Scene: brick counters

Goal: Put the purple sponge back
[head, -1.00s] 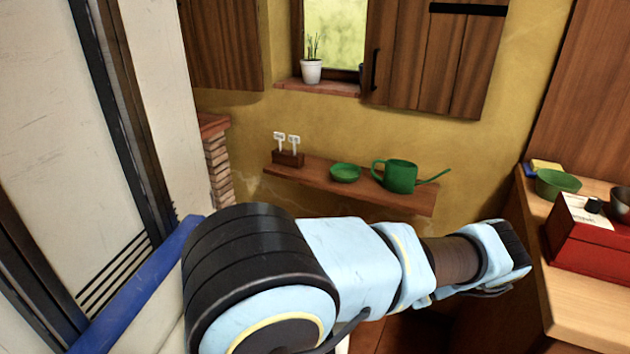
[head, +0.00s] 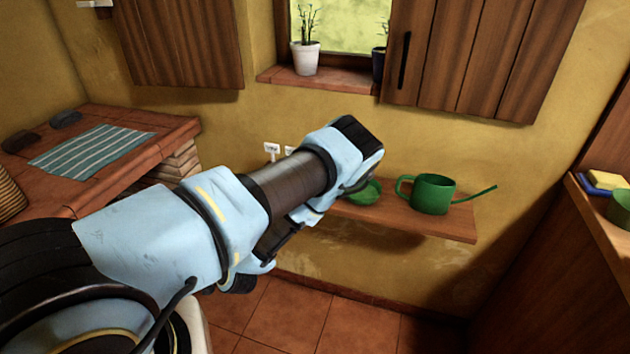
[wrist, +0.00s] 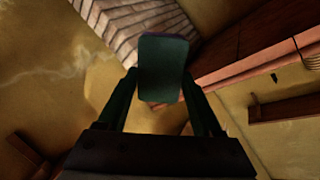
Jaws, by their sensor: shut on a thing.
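In the wrist view my gripper (wrist: 163,98) is shut on a block with a dark green face and a thin purple edge at its top, which I take to be the purple sponge (wrist: 164,66). The sponge sits between the two fingers and sticks out past their tips. In the head view my arm reaches up and right, in front of the wall shelf. My gripper and the sponge are hidden there behind the wrist.
A brick counter (head: 110,187) at left bears a striped cloth (head: 92,150) and two dark small objects. The wall shelf (head: 405,222) holds a green bowl (head: 365,193) and green watering can (head: 432,194). Blue and yellow blocks (head: 606,180) lie on the right counter. Tiled floor shows below.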

